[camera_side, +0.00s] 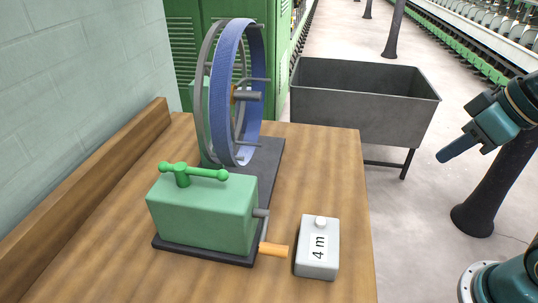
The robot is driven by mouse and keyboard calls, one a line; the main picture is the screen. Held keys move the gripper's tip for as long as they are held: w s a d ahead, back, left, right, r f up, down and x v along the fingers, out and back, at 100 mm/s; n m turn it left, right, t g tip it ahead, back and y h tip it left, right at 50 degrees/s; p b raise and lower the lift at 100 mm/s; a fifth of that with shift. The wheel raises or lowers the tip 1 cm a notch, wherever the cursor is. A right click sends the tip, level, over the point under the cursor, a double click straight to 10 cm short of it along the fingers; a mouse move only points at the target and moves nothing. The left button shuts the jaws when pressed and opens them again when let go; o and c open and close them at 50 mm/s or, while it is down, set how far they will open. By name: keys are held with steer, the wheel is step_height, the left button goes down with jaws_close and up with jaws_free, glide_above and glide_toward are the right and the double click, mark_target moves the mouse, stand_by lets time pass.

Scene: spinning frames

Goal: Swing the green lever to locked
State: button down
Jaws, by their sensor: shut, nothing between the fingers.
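The green lever (204,172) is a bar with ball ends on a short post, on top of a pale green box (200,212). It lies roughly left to right in the picture, along the box top. No lock marking shows, so I cannot tell which position it is in. My gripper (442,158) is at the right, beyond the table's right edge and well apart from the lever. It points down and left, and it is shut and empty.
A blue wheel (250,60) stands behind the box. An orange-handled crank (274,250) sticks out at the box's right. A grey metal bin (360,100) stands behind the table.

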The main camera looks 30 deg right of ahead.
steer(key=w+a+f+n+g+y, duration=0.1)
steer(key=w+a+f+y, duration=0.35)
steer(key=w+a, duration=0.45)
steer(key=m+t+y, duration=0.2)
steer(key=m+y, duration=0.5)
steer(key=y, duration=0.2)
glide_toward(234, 180)
step_height(234, 180, up, 3)
steer(key=s+a, duration=0.1)
steer(key=s, duration=0.2)
steer(key=shift+w+d+f+m+t+y, duration=0.15)
steer(key=shift+w+d+f+m+t, duration=0.1)
steer(key=shift+w+m+t, duration=0.4)
steer(key=shift+w+d+f+m+t+y, duration=0.15)
steer(key=shift+w+f+m+t, duration=0.3)
steer(key=shift+m, duration=0.4)
steer(key=shift+a+r, duration=0.1)
steer(key=shift+r, duration=0.05)
steer(key=shift+x, duration=4.95)
